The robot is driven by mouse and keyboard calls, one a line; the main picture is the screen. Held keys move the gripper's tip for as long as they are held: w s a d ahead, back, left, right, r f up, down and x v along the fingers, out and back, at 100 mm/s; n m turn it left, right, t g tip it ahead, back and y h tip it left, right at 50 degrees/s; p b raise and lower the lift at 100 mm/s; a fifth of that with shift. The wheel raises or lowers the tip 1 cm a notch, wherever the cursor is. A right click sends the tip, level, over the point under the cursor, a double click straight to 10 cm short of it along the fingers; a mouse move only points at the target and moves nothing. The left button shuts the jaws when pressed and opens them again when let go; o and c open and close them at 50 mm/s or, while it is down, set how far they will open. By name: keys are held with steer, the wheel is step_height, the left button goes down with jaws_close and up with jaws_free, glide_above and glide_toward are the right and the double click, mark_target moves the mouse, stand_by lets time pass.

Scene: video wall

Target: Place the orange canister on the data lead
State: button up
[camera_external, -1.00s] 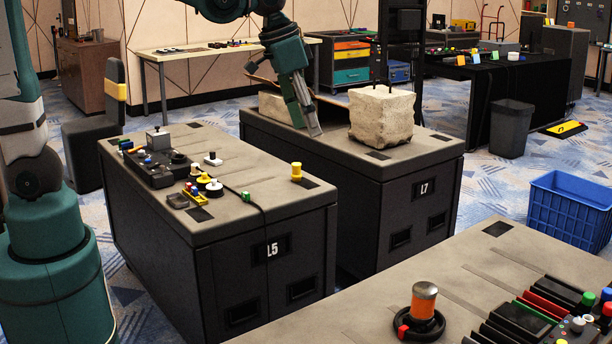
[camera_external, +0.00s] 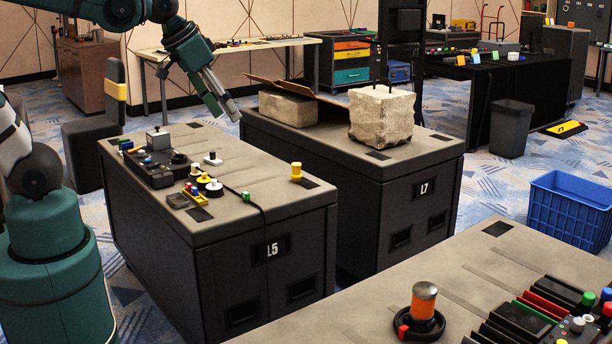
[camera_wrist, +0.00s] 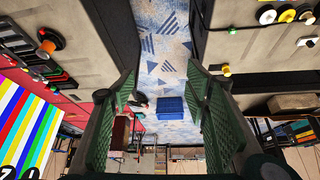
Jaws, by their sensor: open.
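The orange canister (camera_external: 424,300), with a dark cap or base band, stands upright on the front right desk in the external view. The data lead appears to be the black coil (camera_external: 436,326) with a red end around the canister's foot; whether the canister rests on it or inside its loop I cannot tell. The canister (camera_wrist: 47,45) also shows at the upper left of the wrist view. My gripper (camera_external: 232,110) is open and empty, in the air near the far edge of the L5 console, well away from the canister. Its two green-padded fingers (camera_wrist: 165,75) stand wide apart in the wrist view.
The L5 console (camera_external: 250,172) carries knobs, a control box and a yellow button (camera_external: 296,171). The L7 console (camera_external: 330,138) holds a stone block (camera_external: 381,115). Colourful modules (camera_external: 530,318) sit right of the canister. A blue crate (camera_external: 570,205) stands on the floor.

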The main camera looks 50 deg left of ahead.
steer(key=s+a+f+n+t, duration=0.1)
steer(key=s+a+f, duration=0.1)
steer(key=s+a, duration=0.4)
steer(key=shift+s+f+y, duration=0.25)
steer(key=shift+s+y, duration=0.1)
steer(key=shift+y, duration=0.05)
